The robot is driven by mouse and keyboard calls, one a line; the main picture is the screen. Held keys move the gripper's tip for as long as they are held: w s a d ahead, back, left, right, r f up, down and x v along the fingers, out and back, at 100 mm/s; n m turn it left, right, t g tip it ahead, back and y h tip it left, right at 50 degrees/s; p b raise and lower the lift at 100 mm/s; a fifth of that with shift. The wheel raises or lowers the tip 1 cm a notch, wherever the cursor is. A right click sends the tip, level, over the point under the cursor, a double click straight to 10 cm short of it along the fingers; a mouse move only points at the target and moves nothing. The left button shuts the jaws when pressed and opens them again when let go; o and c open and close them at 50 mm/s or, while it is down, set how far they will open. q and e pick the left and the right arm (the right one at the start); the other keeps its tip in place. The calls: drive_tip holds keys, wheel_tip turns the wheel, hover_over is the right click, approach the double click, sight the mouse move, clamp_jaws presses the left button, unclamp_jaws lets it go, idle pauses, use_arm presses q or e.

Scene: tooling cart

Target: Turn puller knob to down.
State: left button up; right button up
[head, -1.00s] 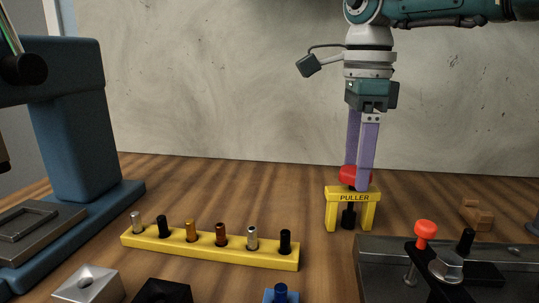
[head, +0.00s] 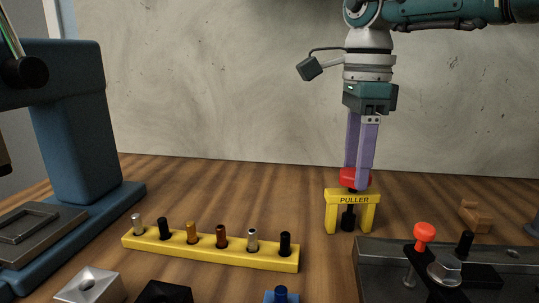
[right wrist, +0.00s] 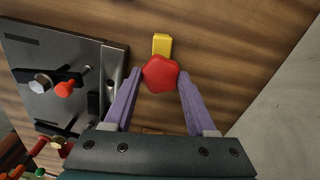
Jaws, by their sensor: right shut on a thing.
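The puller is a yellow bridge-shaped frame (head: 353,199) marked PULLER, standing on the wooden table right of centre in the head view. Its red knob (head: 348,177) sits on top, and a dark screw hangs below between the legs. In the right wrist view, the faceted red knob (right wrist: 160,73) lies between the fingertips, with part of the yellow frame (right wrist: 162,44) beyond it. My right gripper (head: 358,184) points straight down from above, its purple fingers shut on the knob. The near finger hides part of the knob. My left gripper is not in view.
A yellow rack (head: 210,247) with several bits stands left of the puller. A grey metal fixture (head: 385,259) with a red-knobbed lever (head: 424,232) is close at the right. A blue press (head: 75,140) stands at the left. Table between press and puller is mostly clear behind the rack.

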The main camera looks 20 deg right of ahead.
drive_tip(key=o, duration=1.4)
wheel_tip(320, 180, up, 8)
drive_tip(key=shift+f, duration=0.2)
